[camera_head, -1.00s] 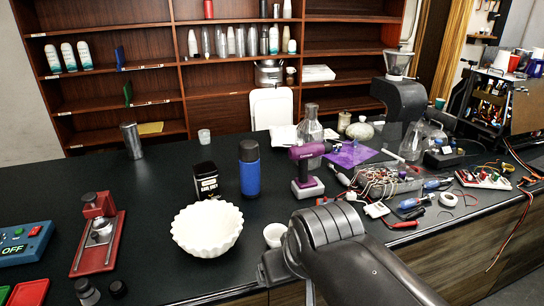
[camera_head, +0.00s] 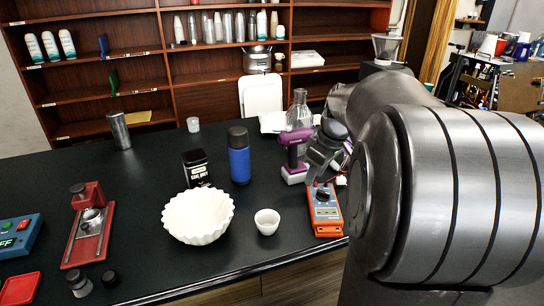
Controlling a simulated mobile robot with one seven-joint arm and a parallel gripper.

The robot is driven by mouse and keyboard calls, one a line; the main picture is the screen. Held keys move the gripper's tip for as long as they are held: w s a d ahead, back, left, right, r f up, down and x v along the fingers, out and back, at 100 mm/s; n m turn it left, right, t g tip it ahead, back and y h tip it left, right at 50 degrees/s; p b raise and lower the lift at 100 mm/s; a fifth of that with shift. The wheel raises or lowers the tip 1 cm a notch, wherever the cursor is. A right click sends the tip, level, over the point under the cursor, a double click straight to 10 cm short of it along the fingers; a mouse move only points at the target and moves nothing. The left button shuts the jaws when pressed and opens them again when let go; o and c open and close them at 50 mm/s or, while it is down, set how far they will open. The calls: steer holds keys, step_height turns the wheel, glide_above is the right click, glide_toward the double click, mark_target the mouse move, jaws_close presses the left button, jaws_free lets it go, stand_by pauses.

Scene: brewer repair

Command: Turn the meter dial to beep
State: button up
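The orange meter (camera_head: 324,217) lies on the black counter, right of the small white cup. Its dark dial area (camera_head: 322,197) is near its far end. My gripper (camera_head: 316,177) is just above the far end of the meter, pointing down near the dial. The fingers are small and dark here, so I cannot tell whether they touch the dial or how far apart they are. My arm comes in from the right and hides much of the right side of the counter.
A small white cup (camera_head: 267,222) and a white fluted bowl (camera_head: 198,215) stand left of the meter. A blue bottle (camera_head: 239,158), a black tin (camera_head: 196,169) and a purple drill (camera_head: 294,155) stand behind. The counter's front edge is close to the meter.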

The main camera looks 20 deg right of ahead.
steer(key=n+y, duration=0.2)
glide_toward(327, 193)
steer(key=x, duration=0.8)
steer(key=shift+f, duration=0.1)
steer(key=shift+c, duration=0.3)
jaws_close()
